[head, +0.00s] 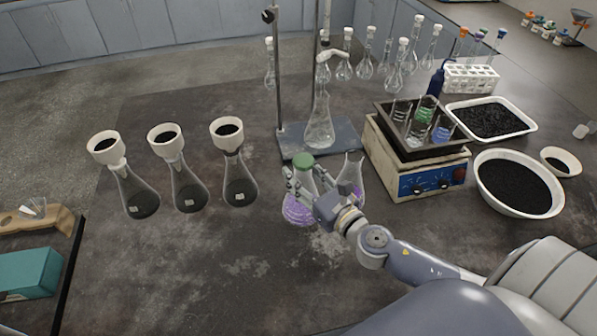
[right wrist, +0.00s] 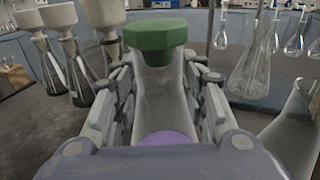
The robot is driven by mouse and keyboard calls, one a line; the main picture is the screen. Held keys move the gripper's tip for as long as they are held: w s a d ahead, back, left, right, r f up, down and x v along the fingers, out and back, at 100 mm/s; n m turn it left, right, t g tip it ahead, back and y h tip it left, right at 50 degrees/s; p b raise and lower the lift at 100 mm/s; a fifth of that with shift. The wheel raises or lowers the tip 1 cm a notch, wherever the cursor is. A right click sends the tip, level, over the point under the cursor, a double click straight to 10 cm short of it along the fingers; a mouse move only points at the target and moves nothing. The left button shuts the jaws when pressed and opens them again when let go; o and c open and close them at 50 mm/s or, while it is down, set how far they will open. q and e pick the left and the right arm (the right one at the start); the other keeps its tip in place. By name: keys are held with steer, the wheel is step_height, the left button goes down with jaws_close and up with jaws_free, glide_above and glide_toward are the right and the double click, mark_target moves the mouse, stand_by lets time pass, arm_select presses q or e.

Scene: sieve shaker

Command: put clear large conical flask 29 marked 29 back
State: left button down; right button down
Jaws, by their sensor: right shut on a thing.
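A clear conical flask with a green stopper and purple contents (head: 299,211) stands upright or just above the bench in the middle of the head view. No number on it can be read. My right gripper (head: 306,186) is shut on this flask, with fingers on both sides of its body. In the right wrist view the flask (right wrist: 160,95) sits between the fingers, its green stopper above them and purple contents low down. I cannot tell whether its base touches the bench. My left gripper is not in view.
An open conical flask (head: 352,172) with some purple stands close on the right. Three flasks with black-filled funnels (head: 187,185) stand left. A retort stand base (head: 345,137) with a flask is behind. A hotplate bath (head: 415,170) is to the right.

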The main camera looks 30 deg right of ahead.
steer(key=w, duration=0.1)
steer(key=w+d, duration=0.1)
steer(key=w, duration=0.1)
steer(key=shift+w+f, duration=0.15)
step_height(320, 180, down, 3)
steer(key=shift+f+b, duration=0.1)
steer(key=shift+b, duration=0.7)
steer(key=shift+f, duration=0.15)
steer(key=c, duration=0.9)
jaws_free()
steer(key=shift+f, duration=0.15)
steer(key=shift+c, duration=0.2)
